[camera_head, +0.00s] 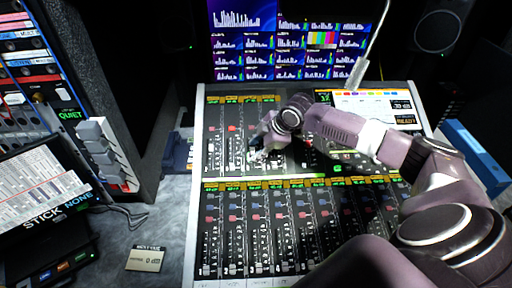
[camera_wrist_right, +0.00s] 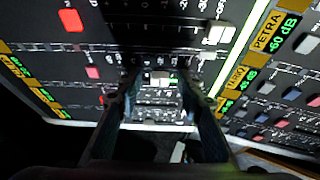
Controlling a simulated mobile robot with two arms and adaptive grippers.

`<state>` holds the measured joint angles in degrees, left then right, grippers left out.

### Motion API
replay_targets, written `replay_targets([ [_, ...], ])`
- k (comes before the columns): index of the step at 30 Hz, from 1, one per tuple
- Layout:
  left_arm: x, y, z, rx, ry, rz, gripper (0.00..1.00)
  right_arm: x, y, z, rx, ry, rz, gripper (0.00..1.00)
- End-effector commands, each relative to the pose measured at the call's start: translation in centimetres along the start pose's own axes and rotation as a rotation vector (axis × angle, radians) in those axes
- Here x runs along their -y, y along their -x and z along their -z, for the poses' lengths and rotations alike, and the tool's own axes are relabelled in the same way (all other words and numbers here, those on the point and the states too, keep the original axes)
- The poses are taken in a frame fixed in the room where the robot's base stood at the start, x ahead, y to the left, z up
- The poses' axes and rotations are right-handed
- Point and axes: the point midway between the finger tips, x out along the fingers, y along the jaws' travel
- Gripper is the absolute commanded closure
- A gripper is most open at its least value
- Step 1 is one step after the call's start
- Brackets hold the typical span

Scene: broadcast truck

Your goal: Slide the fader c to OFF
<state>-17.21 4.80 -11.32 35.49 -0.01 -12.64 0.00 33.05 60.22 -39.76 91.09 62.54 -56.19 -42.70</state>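The mixing console (camera_head: 199,200) has two banks of faders; I cannot tell from the lettering which is fader c. My right gripper (camera_head: 256,157) is low over the upper bank, left of the console's middle. In the right wrist view its two fingers (camera_wrist_right: 158,82) point at the panel and stand apart. A small pale fader cap (camera_wrist_right: 160,77) shows between the fingertips, and I see a gap beside it. Whether a finger touches it is unclear. My left gripper is out of view.
Labels on the strips read PETRA (camera_wrist_right: 268,32) and KERKO (camera_wrist_right: 237,77). Monitors (camera_head: 290,40) stand behind the console. A rack (camera_head: 50,50) and a sheet marked STICK NONE (camera_head: 45,190) are at left. A small card (camera_head: 145,259) lies on the grey surface.

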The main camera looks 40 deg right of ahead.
Motion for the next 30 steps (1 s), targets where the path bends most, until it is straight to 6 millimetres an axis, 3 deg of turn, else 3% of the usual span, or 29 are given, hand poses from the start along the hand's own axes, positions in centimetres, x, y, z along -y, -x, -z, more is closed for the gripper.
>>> replay_targets([
  [6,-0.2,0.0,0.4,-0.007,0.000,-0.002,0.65,0.0,0.0,0.0,0.000,0.000,-0.001,0.66],
  [15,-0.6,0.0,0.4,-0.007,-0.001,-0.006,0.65,0.0,0.0,0.0,0.000,0.000,-0.001,0.99],
  [25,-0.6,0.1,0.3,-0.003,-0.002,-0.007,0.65,0.1,0.1,0.0,0.001,0.001,0.000,1.00],
  [30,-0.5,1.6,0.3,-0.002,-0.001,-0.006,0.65,2.4,0.3,0.0,0.004,0.002,0.005,1.00],
])
